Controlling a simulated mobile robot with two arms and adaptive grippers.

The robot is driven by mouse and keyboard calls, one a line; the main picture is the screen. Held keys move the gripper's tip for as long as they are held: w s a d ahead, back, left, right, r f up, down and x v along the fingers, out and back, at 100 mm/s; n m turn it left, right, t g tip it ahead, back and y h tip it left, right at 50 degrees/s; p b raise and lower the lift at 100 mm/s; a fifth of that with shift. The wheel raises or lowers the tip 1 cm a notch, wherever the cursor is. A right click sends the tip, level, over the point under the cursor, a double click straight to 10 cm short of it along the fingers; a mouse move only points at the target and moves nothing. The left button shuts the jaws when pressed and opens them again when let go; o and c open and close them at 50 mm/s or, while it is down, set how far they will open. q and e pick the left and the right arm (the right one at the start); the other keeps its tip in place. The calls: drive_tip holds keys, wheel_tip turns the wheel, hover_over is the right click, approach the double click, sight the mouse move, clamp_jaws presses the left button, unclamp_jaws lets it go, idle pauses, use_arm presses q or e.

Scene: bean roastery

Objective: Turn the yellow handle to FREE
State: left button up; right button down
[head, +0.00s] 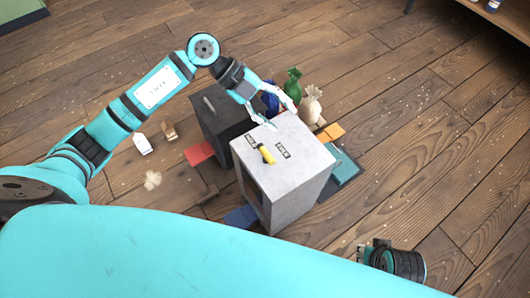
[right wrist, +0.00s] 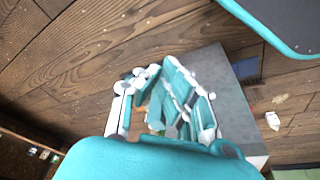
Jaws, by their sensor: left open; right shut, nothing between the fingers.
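The yellow handle (head: 266,154) sits on the top face of a light grey box (head: 300,182), between two small dark labels, one on the left (head: 250,141) and one on the right (head: 283,151). The lettering is too small to read surely. My left gripper (head: 284,118) is open and empty above the box's far edge, beyond the handle and apart from it. My right gripper is shut and empty in the right wrist view (right wrist: 168,98), with a grey surface behind it; in the head view only part of it shows at the lower right.
A dark box (head: 222,125) stands behind the grey one. Green (head: 291,84) and beige (head: 311,104) sacks and a blue item stand beyond it. Coloured flat pieces, such as a red one (head: 199,153), lie around the boxes. The wooden floor to the right is mostly clear.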

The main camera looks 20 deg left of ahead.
use_arm(q)
drive_tip(key=a+f+n+y, duration=0.1)
drive_tip(key=a+f+y, duration=0.1)
drive_tip(key=a+y, duration=0.5)
drive_tip(key=g+h+b, duration=0.1)
drive_tip(key=h+b, duration=0.1)
drive_tip(key=b, duration=0.1)
approach(264, 151)
drive_tip(key=x, duration=0.5)
drive_tip(key=shift+s+f, duration=0.1)
drive_tip(key=shift+f, duration=0.15)
drive_tip(key=x, duration=0.5)
drive_tip(key=shift+d+f+b, duration=0.2)
drive_tip(key=shift+f+b, duration=0.1)
drive_tip(key=shift+b, duration=0.05)
use_arm(e)
drive_tip(key=v, duration=0.6)
drive_tip(key=shift+r+t, duration=0.2)
drive_tip(key=shift+t, duration=0.1)
use_arm(q)
drive_tip(key=shift+c, duration=0.2)
use_arm(e)
drive_tip(key=shift+d, duration=0.15)
use_arm(q)
drive_tip(key=shift+r, duration=0.1)
clamp_jaws()
